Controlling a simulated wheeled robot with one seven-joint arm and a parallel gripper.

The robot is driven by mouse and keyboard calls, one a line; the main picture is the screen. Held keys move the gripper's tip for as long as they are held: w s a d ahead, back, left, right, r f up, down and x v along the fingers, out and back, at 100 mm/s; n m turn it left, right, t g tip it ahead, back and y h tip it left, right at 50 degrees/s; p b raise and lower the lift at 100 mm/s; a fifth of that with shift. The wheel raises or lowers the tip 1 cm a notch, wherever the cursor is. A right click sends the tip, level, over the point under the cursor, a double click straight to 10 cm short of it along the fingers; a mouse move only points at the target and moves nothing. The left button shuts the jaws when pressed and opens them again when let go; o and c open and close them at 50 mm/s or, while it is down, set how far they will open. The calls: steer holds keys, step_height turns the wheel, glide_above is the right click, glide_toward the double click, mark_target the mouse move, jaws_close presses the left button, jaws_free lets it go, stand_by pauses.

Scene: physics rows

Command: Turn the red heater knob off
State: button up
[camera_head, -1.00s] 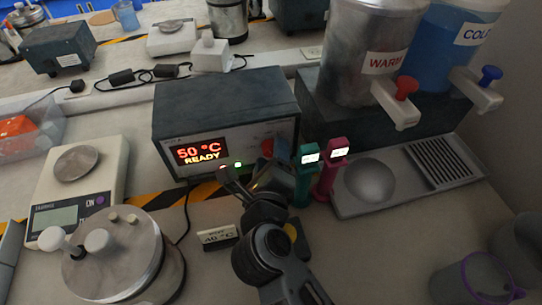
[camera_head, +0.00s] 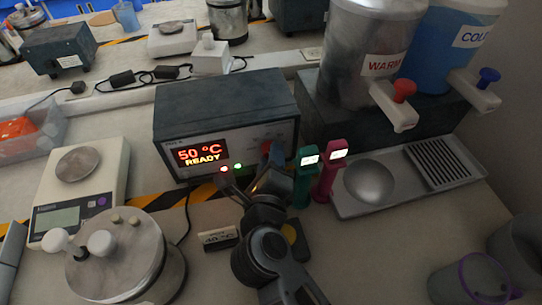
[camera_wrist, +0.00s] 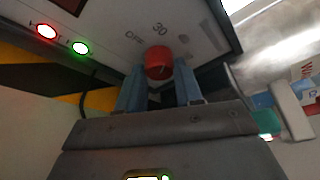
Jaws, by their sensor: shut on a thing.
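The heater (camera_head: 225,103) is a dark grey box with a pale front panel. Its display (camera_head: 201,154) reads 50 °C READY. The red heater knob (camera_wrist: 158,61) sticks out of the panel in the wrist view, beside the printed marks OFF and 30. I cannot make out a pointer on it. My gripper (camera_wrist: 160,84) is shut on the knob, with a bluish finger on each side. In the head view my gripper (camera_head: 272,160) is at the right of the panel and hides most of the knob.
A green (camera_head: 304,180) and a pink upright tool (camera_head: 328,176) stand close right of my gripper. A drip tray (camera_head: 350,205) lies beyond them, below the WARM and COLD tanks. A small 40 °C label (camera_head: 220,238) and a round lidded pot (camera_head: 118,265) are nearer.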

steer(key=shift+f+n+t+h+p, duration=0.1)
steer(key=shift+n+t+h+p, duration=0.25)
steer(key=shift+n+p, duration=0.6)
steer(key=shift+f+n+t+h+p, duration=0.15)
steer(key=shift+n+t+p, duration=0.4)
steer(key=shift+n, duration=0.7)
steer(key=o, duration=1)
steer(key=shift+o, duration=0.2)
